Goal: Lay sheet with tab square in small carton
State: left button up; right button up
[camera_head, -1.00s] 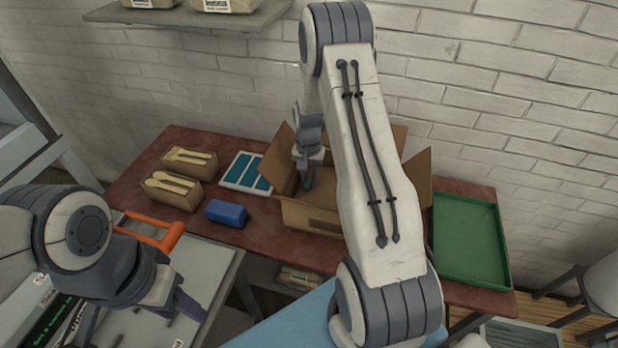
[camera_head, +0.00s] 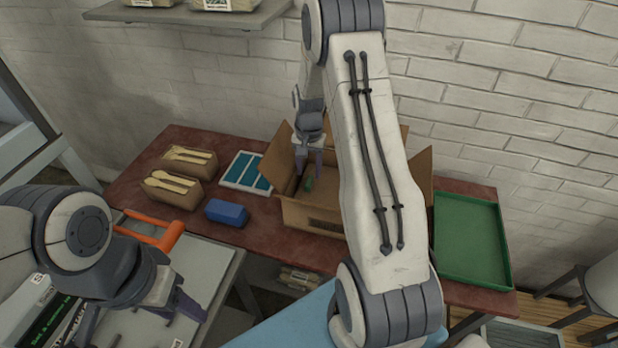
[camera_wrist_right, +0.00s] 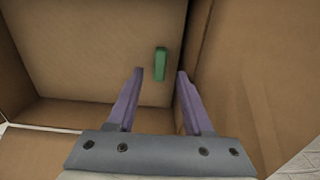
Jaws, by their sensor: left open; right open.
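The open carton (camera_head: 312,217) stands on the red-brown table with its flaps folded out. A brown sheet (camera_wrist_right: 90,50) lies inside it, with its edges looking roughly parallel to the walls in the right wrist view. A green tab (camera_wrist_right: 160,63) stands on the sheet; it also shows in the head view (camera_head: 309,183). My right gripper (camera_head: 309,170) is open and empty over the carton, its fingers pointing down and apart from the tab. My right arm hides the carton's right part. My left gripper (camera_head: 142,325) is open at the lower left, away from the carton.
A green tray (camera_head: 470,240) sits right of the carton. Left of it are a blue block (camera_head: 227,212), a white-framed blue tray (camera_head: 247,171) and two boxes of wooden spoons (camera_head: 172,190). An orange handle (camera_head: 155,234) is near my left arm. A brick wall stands behind.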

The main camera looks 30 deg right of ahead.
notch_tip(320, 180, up, 8)
jog(key=s+a+r+n, duration=0.4)
jog(key=s+a, duration=0.1)
jog(key=a, duration=0.6)
jog(key=s+a+r+n, duration=0.3)
jog(key=s+a+n, duration=0.2)
jog(key=a, duration=0.6)
jog(key=s+a+n, duration=0.3)
jog(key=s+n, duration=0.1)
jog(key=s, duration=0.4)
jog(key=s+a+r+n+y, duration=0.1)
jog(key=s+a+n, duration=0.2)
jog(key=s, duration=0.6)
jog(key=shift+s+a+n+b, duration=0.2)
jog(key=shift+a+n+b, duration=0.15)
jog(key=shift+n, duration=0.15)
